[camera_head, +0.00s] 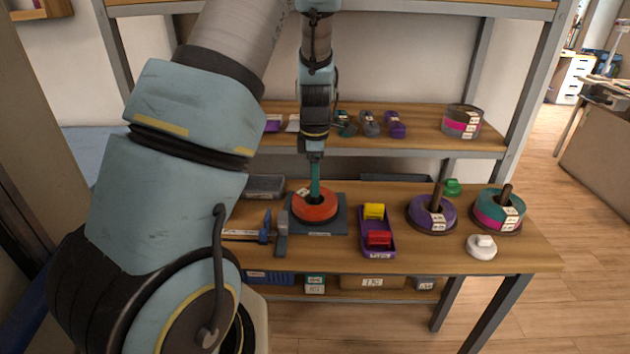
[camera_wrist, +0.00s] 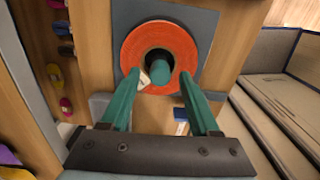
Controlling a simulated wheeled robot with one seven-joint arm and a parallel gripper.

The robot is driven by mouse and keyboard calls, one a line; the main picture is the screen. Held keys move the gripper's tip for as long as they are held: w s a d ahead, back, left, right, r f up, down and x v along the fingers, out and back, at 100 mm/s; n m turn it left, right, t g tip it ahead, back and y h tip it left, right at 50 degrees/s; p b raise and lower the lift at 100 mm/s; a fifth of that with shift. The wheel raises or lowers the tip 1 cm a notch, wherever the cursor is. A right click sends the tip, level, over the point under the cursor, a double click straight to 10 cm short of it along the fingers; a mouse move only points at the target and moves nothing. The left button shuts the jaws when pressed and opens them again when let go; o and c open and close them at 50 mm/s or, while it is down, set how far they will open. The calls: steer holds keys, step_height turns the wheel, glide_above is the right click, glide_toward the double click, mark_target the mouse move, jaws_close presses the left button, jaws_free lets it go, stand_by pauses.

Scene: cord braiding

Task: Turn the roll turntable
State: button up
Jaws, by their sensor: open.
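An orange-red roll (camera_head: 317,208) lies flat on a dark grey square plate (camera_head: 336,226), on the wooden bench top. I cannot tell how much of this is the turntable. In the wrist view, the orange roll (camera_wrist: 181,40) surrounds a dark green round post (camera_wrist: 160,67), and a white tag sits by its hole. My gripper (camera_head: 315,188) points straight down over the roll's middle. In the wrist view, its two teal fingers (camera_wrist: 159,76) are apart, one on each side of the post, with nothing gripped. Whether a fingertip touches the roll or post cannot be told.
A purple tray (camera_head: 377,247) with yellow and red blocks stands right of the plate. Further right are a purple roll (camera_head: 432,214), a teal-and-pink roll (camera_head: 498,210) and a white knobbed piece (camera_head: 481,246). A blue-and-grey tool (camera_head: 265,232) lies left. A shelf (camera_head: 420,143) crosses behind.

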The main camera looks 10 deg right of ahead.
steer(key=shift+f, duration=0.55)
jaws_close()
